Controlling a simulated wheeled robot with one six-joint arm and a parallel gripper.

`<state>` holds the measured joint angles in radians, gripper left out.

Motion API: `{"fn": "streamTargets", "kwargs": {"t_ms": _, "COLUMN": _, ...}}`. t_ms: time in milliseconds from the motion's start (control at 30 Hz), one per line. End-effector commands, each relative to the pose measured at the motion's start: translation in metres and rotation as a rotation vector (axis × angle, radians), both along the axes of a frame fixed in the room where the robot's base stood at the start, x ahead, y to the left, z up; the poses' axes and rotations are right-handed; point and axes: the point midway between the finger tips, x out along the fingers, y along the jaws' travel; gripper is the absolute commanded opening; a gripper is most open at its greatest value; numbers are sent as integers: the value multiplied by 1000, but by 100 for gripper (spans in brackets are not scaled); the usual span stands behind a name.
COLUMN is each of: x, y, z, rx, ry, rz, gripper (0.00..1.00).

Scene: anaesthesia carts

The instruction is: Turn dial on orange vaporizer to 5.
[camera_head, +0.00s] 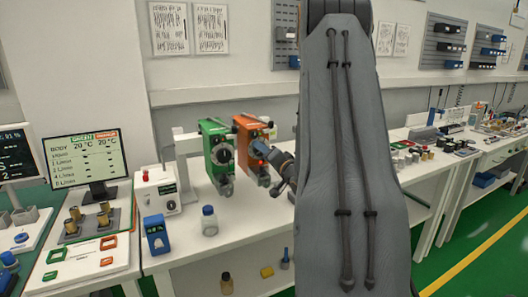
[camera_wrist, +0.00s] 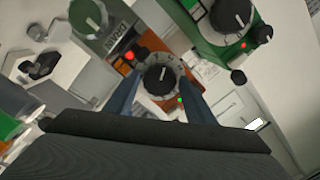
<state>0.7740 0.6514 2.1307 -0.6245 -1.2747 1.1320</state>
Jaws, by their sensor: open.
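The orange vaporizer (camera_head: 250,148) hangs at the back of the white bench in the head view, just right of the green vaporizer (camera_head: 217,152). In the wrist view the orange vaporizer (camera_wrist: 124,68) shows its round dial (camera_wrist: 162,78), a dark knob with a white line on a grey scale ring. The numbers are too small to read. My gripper (camera_wrist: 160,100) is open, with one finger on each side of the dial; I cannot tell whether they touch it. In the head view my gripper (camera_head: 270,160) is at the orange vaporizer's front, and its dial is mostly hidden.
The green vaporizer also shows close by at the upper right in the wrist view (camera_wrist: 215,48). A white box with a red knob (camera_head: 157,190), a blue-capped bottle (camera_head: 209,221) and a blue device (camera_head: 156,234) stand on the bench. A monitor (camera_head: 85,158) is at left.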

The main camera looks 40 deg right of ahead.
Motion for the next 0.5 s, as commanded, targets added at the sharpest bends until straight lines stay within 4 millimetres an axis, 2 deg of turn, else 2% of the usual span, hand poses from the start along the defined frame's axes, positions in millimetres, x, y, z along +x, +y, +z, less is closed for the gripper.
{"fn": "streamTargets", "kwargs": {"t_ms": 267, "x": 2, "y": 0, "z": 0, "rx": 0, "ry": 1, "rz": -1, "gripper": 50}}
{"fn": "streamTargets", "kwargs": {"t_ms": 433, "x": 2, "y": -1, "z": 0, "rx": 0, "ry": 0, "rz": -1, "gripper": 23}}
{"fn": "streamTargets", "kwargs": {"t_ms": 500, "x": 2, "y": -1, "z": 0, "rx": 0, "ry": 0, "rz": -1, "gripper": 19}}
